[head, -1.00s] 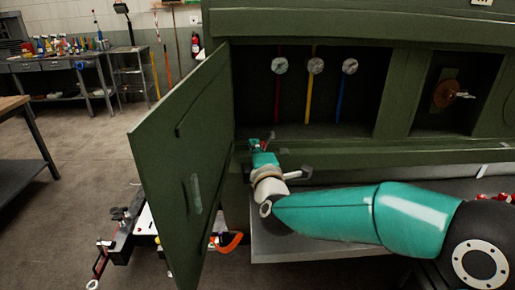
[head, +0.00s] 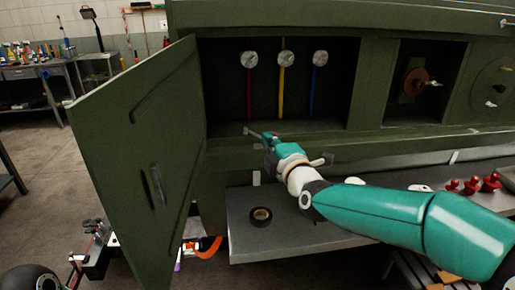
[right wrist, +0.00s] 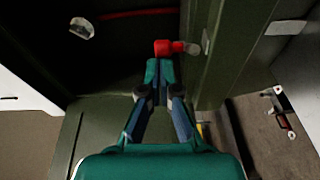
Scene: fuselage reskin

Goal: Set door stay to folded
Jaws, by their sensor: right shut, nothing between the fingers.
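The green door (head: 135,165) stands open at the left of the bay in the head view. My right gripper (head: 268,138) is at the bay's lower sill, right of the door's hinge side. A small grey piece (head: 251,132), perhaps part of the door stay, shows just beyond its fingertips. In the right wrist view, the fingers (right wrist: 159,72) are shut and empty. A red piece with a grey rounded end (right wrist: 170,47), possibly the stay's handle, lies right at the fingertips; I cannot tell whether they touch. The stay's full shape is hidden. My left gripper is not in view.
The open bay (head: 222,95) holds several gauges with coloured pipes. A grey shelf (head: 290,235) below carries a black tape roll (head: 260,217) and red pieces (head: 490,182). A workbench stands at the far left. The door's panel bounds the room left of the gripper.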

